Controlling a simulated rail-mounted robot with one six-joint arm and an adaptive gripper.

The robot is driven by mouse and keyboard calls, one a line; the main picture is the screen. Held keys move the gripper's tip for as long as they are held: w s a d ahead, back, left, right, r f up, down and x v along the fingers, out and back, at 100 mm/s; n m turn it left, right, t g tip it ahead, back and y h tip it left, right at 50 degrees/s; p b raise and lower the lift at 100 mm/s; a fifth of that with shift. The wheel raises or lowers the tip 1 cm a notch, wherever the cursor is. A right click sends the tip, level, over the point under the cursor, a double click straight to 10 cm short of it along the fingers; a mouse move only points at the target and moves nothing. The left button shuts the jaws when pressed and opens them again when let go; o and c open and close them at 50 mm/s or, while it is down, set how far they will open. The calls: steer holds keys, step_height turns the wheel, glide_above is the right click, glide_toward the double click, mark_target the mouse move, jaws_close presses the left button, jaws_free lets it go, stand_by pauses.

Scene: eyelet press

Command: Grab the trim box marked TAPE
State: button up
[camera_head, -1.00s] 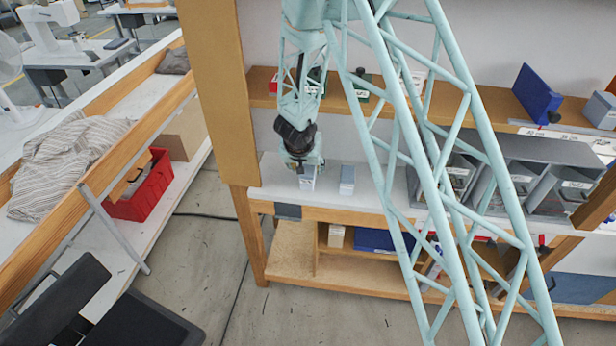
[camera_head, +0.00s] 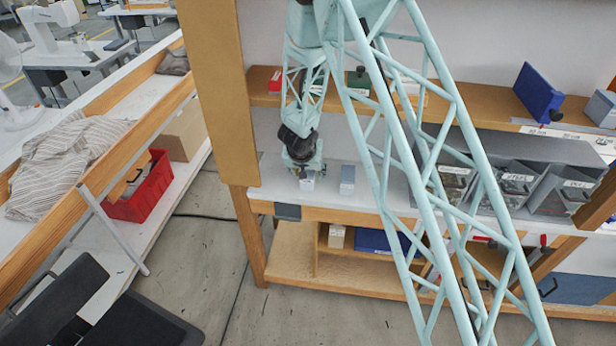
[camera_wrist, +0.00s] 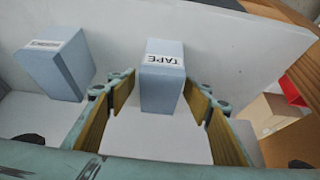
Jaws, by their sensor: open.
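The trim box marked TAPE (camera_wrist: 162,88) is a pale blue-grey block standing on the white worktop. Its label shows in the wrist view. My gripper (camera_wrist: 160,98) is open, with one yellow-padded finger on each side of this box. Whether either pad touches it I cannot tell; gaps seem to show on both sides. In the head view my gripper (camera_head: 303,171) is over the box (camera_head: 307,185), and only the box's lower part shows beneath it.
A similar labelled box (camera_wrist: 57,62) stands to the left in the wrist view and right of my gripper in the head view (camera_head: 347,180). A shelf (camera_head: 440,98) runs above the worktop. Grey bins (camera_head: 510,185) stand farther right.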

mark_target(309, 172)
stand_by(0.3)
steer(key=c, duration=1)
steer(key=shift+r, duration=0.2)
steer(key=shift+r+p, duration=0.8)
steer(key=shift+r, duration=0.9)
steer(key=shift+s+d+f+b, duration=0.1)
steer(key=shift+s+d+b, duration=0.1)
steer(key=shift+s+b, duration=0.5)
steer(key=s+d+b, duration=0.1)
steer(key=s, duration=0.3)
steer(key=s+d+r+b, duration=0.1)
steer(key=s, duration=0.4)
steer(key=s+d+b, duration=0.1)
steer(key=s+d, duration=0.1)
steer(key=s, duration=0.3)
steer(key=shift+r, duration=0.2)
